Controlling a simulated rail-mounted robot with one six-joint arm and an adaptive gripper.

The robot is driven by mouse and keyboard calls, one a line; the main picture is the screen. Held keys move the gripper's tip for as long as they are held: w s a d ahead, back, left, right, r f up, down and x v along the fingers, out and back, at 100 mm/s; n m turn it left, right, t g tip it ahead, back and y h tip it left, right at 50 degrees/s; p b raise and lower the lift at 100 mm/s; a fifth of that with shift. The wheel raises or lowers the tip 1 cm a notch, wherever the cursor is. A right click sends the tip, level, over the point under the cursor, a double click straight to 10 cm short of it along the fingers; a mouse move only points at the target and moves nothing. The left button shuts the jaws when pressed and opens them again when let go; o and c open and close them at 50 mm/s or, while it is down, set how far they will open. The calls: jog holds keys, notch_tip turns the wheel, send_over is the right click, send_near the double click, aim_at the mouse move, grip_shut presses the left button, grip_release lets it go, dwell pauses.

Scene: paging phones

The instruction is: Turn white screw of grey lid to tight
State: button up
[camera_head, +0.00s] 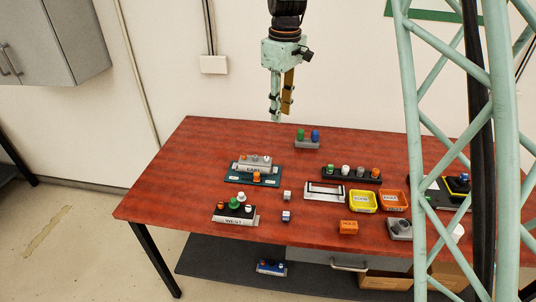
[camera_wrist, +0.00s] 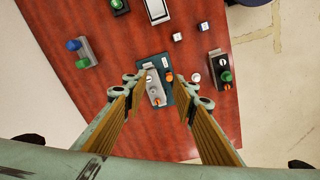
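The grey lid (camera_head: 254,167) lies on a dark teal base plate (camera_head: 240,179). A white screw (camera_head: 267,158) stands at its right end in the head view, with a grey screw (camera_head: 255,157) and an orange one (camera_head: 245,157) beside it. In the wrist view the lid (camera_wrist: 153,86) shows between my fingers, with the white screw (camera_wrist: 149,78) at its upper end. How tight the screw is cannot be told. My gripper (camera_head: 279,118) hangs above and behind the lid, apart from it. In the wrist view its fingers (camera_wrist: 165,82) are wide apart and empty.
A block with green and blue knobs (camera_head: 307,144) stands behind the lid to the right, and a block marked WEST (camera_head: 236,219) in front. Yellow (camera_head: 363,201) and orange (camera_head: 394,200) trays lie to the right. The red table (camera_head: 190,165) is clear left of the lid.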

aim_at(266, 157)
jog(key=w+a+f+n, duration=0.2)
jog(key=w+a+f, duration=0.3)
jog(key=w+f, duration=0.3)
notch_tip(266, 157, down, 4)
jog(key=shift+w+g+p, duration=0.35)
jog(key=shift+g, duration=0.05)
jog(key=shift+a, duration=0.1)
jog(key=shift+f+b, duration=0.35)
jog(key=shift+f, duration=6.55)
jog(key=c, duration=0.9)
